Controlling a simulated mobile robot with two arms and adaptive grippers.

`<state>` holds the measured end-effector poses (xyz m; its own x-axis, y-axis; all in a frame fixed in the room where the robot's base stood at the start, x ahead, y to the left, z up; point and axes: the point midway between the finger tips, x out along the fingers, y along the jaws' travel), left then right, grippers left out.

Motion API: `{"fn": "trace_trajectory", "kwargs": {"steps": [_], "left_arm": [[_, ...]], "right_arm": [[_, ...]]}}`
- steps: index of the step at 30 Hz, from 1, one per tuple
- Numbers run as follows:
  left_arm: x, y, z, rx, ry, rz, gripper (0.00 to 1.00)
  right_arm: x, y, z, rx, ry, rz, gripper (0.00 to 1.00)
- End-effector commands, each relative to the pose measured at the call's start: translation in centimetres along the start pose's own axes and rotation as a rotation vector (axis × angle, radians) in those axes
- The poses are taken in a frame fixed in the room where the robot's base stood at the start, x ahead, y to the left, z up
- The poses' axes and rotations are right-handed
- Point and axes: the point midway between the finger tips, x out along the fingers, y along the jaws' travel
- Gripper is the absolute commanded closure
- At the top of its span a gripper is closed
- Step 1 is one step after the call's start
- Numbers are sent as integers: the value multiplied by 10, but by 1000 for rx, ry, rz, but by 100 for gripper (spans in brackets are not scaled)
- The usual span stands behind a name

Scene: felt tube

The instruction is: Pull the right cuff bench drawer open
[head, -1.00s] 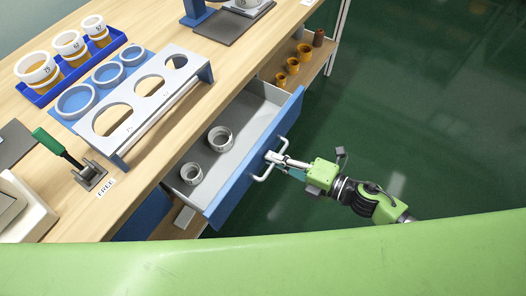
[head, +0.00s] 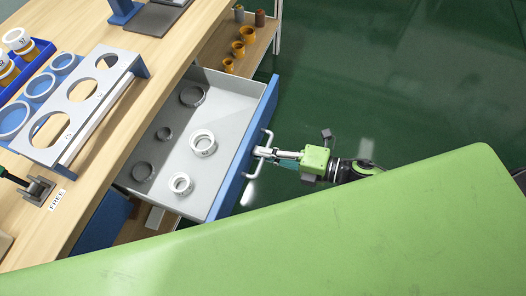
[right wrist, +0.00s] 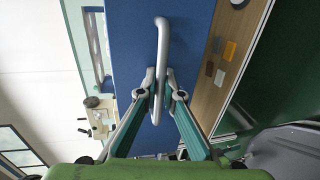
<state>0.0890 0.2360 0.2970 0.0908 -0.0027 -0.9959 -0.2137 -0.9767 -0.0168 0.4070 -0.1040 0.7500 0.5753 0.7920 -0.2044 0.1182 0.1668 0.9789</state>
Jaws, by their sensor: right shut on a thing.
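The blue-fronted drawer (head: 247,160) stands well out from the wooden bench in the head view. Its grey inside holds two white rings (head: 203,142) and several dark grey ring shapes (head: 192,96). My right gripper (head: 262,152) is at the silver bar handle (head: 268,138) on the drawer front. In the right wrist view its two fingers (right wrist: 160,92) are shut around the handle bar (right wrist: 161,50), against the blue front.
A grey stand with round holes (head: 75,110) and a blue tray of labelled cups (head: 22,65) are on the bench top (head: 150,60). Orange cups (head: 238,48) stand on a lower shelf. The green floor right of the drawer is clear.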

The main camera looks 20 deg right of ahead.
Motion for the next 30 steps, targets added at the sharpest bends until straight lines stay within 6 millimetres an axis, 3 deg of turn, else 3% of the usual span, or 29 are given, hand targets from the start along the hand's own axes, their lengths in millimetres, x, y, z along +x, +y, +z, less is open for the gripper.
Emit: {"fn": "trace_trajectory", "kwargs": {"steps": [3,4,20,30], "left_arm": [[0,0,0,0,0,0,60],[0,0,0,0,1,0,60],[0,-1,-1,-1,1,-1,60],[0,0,-1,-1,1,1,60]], "right_arm": [[0,-1,0,0,-1,-2,100],[0,-1,0,0,-1,-1,86],[-3,-1,0,1,-1,-1,86],[-51,-2,-1,3,1,-5,86]]}}
